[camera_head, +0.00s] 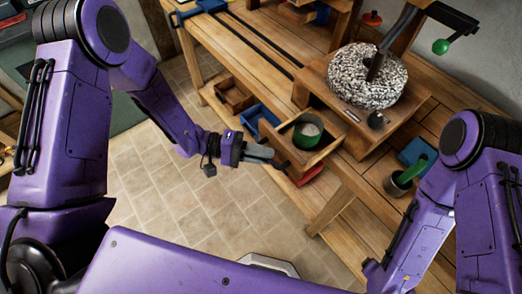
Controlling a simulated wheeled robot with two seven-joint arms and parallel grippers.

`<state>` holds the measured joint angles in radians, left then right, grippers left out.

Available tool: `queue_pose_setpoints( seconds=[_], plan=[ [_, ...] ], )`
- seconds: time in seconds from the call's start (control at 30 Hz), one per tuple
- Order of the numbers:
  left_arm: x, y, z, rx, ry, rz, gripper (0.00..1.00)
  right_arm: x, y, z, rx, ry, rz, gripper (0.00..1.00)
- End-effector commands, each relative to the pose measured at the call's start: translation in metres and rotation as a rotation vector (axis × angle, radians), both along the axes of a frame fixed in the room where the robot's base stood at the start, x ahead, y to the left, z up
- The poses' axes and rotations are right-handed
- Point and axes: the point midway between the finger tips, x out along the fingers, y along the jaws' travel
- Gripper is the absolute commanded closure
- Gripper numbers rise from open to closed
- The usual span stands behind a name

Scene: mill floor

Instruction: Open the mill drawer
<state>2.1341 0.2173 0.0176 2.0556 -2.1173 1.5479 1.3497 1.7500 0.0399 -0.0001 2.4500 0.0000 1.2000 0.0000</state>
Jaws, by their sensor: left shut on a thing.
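The mill has a speckled grey millstone (366,76) on a wooden box (412,105), with a crank ending in a green knob (440,46). The mill drawer (322,158) is out of the box toward the lower left. A green bowl (307,131) with pale contents is in it. My left gripper (268,156) is at the drawer's front, shut on its handle; the fingers hide the handle. My right arm comes in at the right, but its gripper is not visible.
A wooden tray (234,96) and a blue tray (259,120) are left of the drawer. A red item (308,176) lies below it. The tiled floor (195,205) below my left arm is clear.

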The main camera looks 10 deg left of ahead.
Motion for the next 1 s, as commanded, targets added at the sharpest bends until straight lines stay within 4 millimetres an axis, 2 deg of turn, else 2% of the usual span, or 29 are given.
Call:
queue_pose_setpoints(
  seconds=[0.13, 0.17, 0.2, 0.23, 0.57, 0.67, 0.9, 1.0],
  plan=[
    [-0.001, 0.0, -0.001, 0.002, 0.001, -0.001, 1.0, 0.0, 0.0, 0.0, 0.0, 0.0, 0.0, 0.23],
    [-0.001, 0.0, -0.001, 0.002, 0.001, -0.001, 0.74, 0.0, 0.0, 0.0, 0.0, 0.0, 0.0, 0.23],
    [-0.001, 0.0, -0.001, 0.002, 0.001, -0.001, 0.61, 0.0, 0.0, 0.0, 0.0, 0.0, 0.0, 0.23],
    [-0.001, 0.0, -0.001, 0.002, 0.001, -0.001, 0.6, 0.0, 0.0, 0.0, 0.0, 0.0, 0.0, 0.23],
    [0.0, 0.006, 0.0, 0.001, 0.0, 0.002, 0.6, 0.0, 0.0, -0.002, 0.0, 0.0, 0.0, 0.23],
    [-0.002, 0.023, 0.001, 0.002, -0.001, 0.004, 0.6, 0.0, 0.0, -0.008, 0.0, 0.0, 0.0, 0.23],
    [-0.008, 0.079, 0.009, 0.002, 0.0, 0.004, 0.6, 0.0, 0.0, -0.019, 0.0, 0.0, 0.0, 0.23],
    [-0.01, 0.094, 0.012, 0.001, -0.001, 0.002, 0.6, 0.0, 0.0, -0.021, 0.0, 0.0, 0.0, 0.23]
  ],
)
